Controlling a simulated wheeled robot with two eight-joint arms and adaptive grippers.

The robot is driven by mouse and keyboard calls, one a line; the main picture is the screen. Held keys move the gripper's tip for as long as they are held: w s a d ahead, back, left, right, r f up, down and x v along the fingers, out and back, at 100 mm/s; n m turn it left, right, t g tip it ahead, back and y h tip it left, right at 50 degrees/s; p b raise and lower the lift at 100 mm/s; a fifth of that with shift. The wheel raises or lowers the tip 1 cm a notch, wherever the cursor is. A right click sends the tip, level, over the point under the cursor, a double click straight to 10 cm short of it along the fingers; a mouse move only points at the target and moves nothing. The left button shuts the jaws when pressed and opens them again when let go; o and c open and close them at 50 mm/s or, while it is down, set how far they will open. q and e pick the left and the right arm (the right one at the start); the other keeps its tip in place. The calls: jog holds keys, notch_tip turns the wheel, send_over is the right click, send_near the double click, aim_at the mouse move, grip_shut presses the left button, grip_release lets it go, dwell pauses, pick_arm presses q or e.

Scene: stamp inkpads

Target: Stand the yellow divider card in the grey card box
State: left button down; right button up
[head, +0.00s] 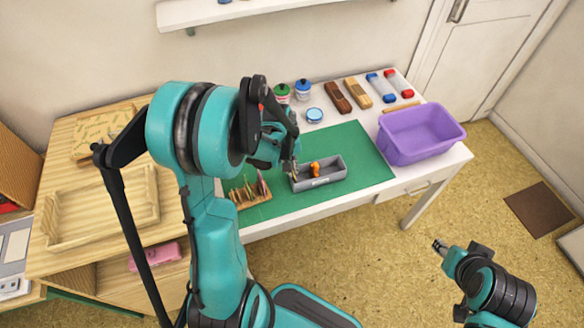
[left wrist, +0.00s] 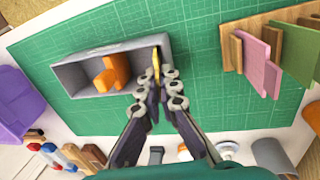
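The grey card box (head: 330,180) stands on the green mat; it also shows in the left wrist view (left wrist: 80,77). An orange piece (left wrist: 112,74) stands in it near the middle. The yellow divider card (left wrist: 156,63) is seen nearly edge-on, upright at the box's right end in the left wrist view. My left gripper (left wrist: 162,82) is over that end, its fingertips closed in on both sides of the card. The fingers hide the card's lower part. My right gripper (head: 440,246) is far from the table, over the floor; its fingers are too small to read.
A wooden rack (head: 247,194) with pink and green cards stands beside the box. A purple tub (head: 421,134) is at the table's right end. Jars, wooden blocks and red-blue pieces line the back. A wooden tray (head: 103,210) lies at left. The mat right of the box is clear.

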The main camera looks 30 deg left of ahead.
pick_arm(q)
jog(key=c, duration=1.6)
grip_release()
jog(key=shift+c, duration=0.2)
jog(key=shift+r, duration=0.1)
jog(key=shift+r+p, duration=2.65)
jog(key=shift+r, duration=0.8)
